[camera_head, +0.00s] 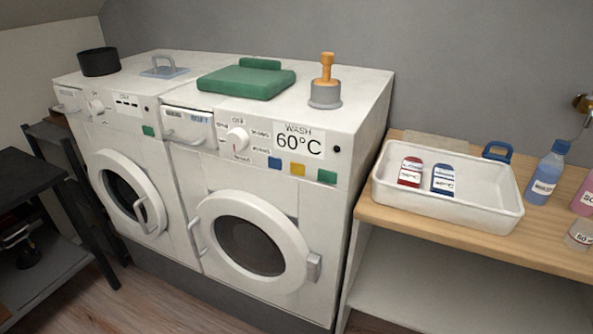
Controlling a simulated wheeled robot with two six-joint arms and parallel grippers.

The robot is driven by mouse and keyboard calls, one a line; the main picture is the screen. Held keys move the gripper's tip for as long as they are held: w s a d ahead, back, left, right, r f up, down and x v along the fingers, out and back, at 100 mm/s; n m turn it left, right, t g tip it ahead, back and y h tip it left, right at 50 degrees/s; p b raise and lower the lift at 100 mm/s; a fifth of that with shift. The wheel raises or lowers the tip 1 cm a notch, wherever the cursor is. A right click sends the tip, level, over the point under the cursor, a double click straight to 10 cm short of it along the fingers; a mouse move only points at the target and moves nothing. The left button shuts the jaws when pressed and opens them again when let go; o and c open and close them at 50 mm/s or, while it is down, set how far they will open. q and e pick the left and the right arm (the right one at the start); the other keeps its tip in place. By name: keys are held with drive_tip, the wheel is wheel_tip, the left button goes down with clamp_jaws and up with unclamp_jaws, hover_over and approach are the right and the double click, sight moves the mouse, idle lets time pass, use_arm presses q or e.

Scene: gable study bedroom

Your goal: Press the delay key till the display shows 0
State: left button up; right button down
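Two white washing machines stand side by side. The right machine (330,215) has a panel display (298,140) reading "WASH 60°C". Below it sit a blue key (274,163), a yellow key (298,169) and a green key (327,177); no legible label tells which is the delay key. A round dial (237,139) is left of the display. The left machine (165,180) has a small display (127,101) with dark marks too small to read, a dial (96,106) and a green key (148,131). Neither of my grippers is in view.
A white tray (475,215) with red and blue cards sits on the wooden bench (420,230). Bottles stand at right. A dark shelf (35,175) is left.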

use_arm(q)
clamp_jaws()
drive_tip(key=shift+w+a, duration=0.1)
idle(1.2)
